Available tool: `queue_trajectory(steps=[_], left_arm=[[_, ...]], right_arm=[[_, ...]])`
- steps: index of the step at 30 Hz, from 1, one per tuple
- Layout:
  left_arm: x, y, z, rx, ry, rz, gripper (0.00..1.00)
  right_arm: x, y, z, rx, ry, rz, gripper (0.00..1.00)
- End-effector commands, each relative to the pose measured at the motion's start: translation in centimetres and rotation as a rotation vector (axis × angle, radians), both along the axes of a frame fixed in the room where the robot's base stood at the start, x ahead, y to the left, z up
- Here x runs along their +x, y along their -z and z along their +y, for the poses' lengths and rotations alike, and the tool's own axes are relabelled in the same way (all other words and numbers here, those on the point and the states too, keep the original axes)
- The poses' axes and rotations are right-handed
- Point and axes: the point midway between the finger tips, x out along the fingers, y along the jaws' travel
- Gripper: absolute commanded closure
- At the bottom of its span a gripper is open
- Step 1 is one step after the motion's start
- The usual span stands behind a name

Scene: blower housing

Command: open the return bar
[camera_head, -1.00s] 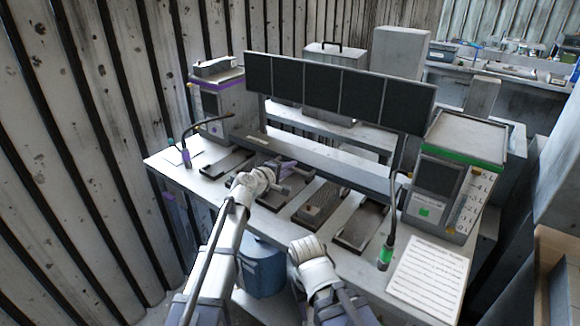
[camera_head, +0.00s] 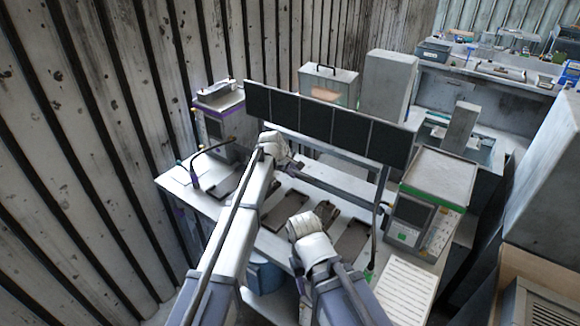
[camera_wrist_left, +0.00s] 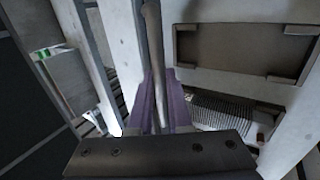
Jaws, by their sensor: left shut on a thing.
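A slim grey rod, apparently the return bar (camera_wrist_left: 153,50), runs lengthwise through the left wrist view. My left gripper (camera_wrist_left: 161,100) has its purple fingers shut on it there. In the head view my left gripper (camera_head: 291,163) is at the far side of the bench, at the near end of a long dark rail (camera_head: 345,190) below the black panels. Its fingertips are mostly hidden by my wrist. My right wrist is over the front of the bench; its fingers are hidden.
Black panels (camera_head: 325,122) stand across the back of the bench. Dark flat trays (camera_head: 352,240) lie on the bench top. A green-trimmed instrument (camera_head: 428,205) stands right, a purple-trimmed one (camera_head: 220,120) left. A paper sheet (camera_head: 405,290) lies at front right.

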Motion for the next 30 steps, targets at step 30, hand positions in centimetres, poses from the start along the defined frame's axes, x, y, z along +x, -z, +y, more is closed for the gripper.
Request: queue_trajectory(steps=[30], left_arm=[[4.7, -3.1, -3.5, 0.092, -0.001, 0.127, 1.00]], right_arm=[[0.0, -4.7, 0.0, 0.001, 0.002, 0.000, 0.50]])
